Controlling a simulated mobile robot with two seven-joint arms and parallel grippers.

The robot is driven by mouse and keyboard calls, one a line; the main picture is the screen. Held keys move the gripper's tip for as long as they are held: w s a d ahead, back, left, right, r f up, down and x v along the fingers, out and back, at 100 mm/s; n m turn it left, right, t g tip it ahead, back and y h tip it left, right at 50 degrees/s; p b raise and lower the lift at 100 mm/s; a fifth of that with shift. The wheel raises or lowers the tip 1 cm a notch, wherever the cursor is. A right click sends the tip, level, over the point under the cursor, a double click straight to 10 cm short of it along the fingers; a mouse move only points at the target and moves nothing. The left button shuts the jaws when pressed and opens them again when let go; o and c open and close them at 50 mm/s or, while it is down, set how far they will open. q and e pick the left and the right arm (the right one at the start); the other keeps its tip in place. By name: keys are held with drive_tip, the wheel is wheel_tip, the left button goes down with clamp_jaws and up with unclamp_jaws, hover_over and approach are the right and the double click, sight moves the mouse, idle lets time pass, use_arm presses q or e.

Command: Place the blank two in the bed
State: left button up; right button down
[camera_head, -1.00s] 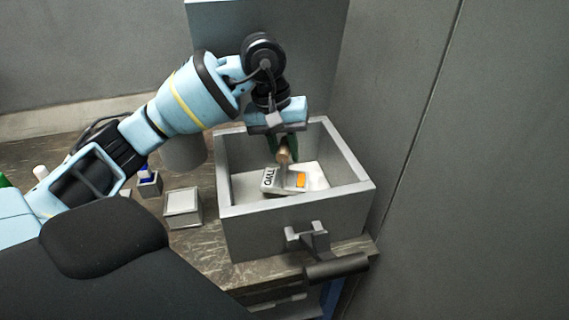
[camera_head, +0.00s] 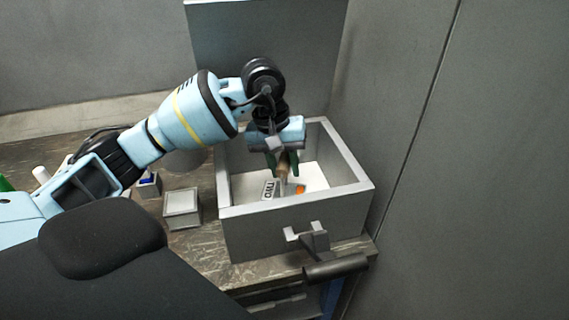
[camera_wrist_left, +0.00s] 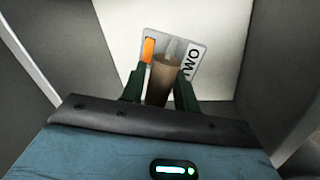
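The blank two is a grey plate (camera_head: 269,190) marked "TWO" with an orange patch and an upright brown handle (camera_head: 283,170). It is over or on the white bed (camera_head: 312,174) inside the grey box; I cannot tell whether it touches. My left gripper (camera_head: 281,175) reaches down into the box, its green fingers shut on the handle. In the left wrist view the brown handle (camera_wrist_left: 162,78) sits between the fingertips, with the plate (camera_wrist_left: 197,45) beyond it, slightly tilted in the picture. My right gripper is out of view.
The box's thick grey walls (camera_head: 296,204) surround the gripper, and its raised lid (camera_head: 265,60) stands behind. A latch and dark handle (camera_head: 335,270) stick out in front. A small grey block (camera_head: 182,209) and a small holder (camera_head: 149,185) stand on the worktop to the left.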

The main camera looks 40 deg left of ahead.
use_arm(q)
drive_tip(key=shift+o, duration=1.4)
wheel_tip(320, 180, up, 12)
drive_tip(key=s+a, duration=0.1)
drive_tip(key=a, duration=0.1)
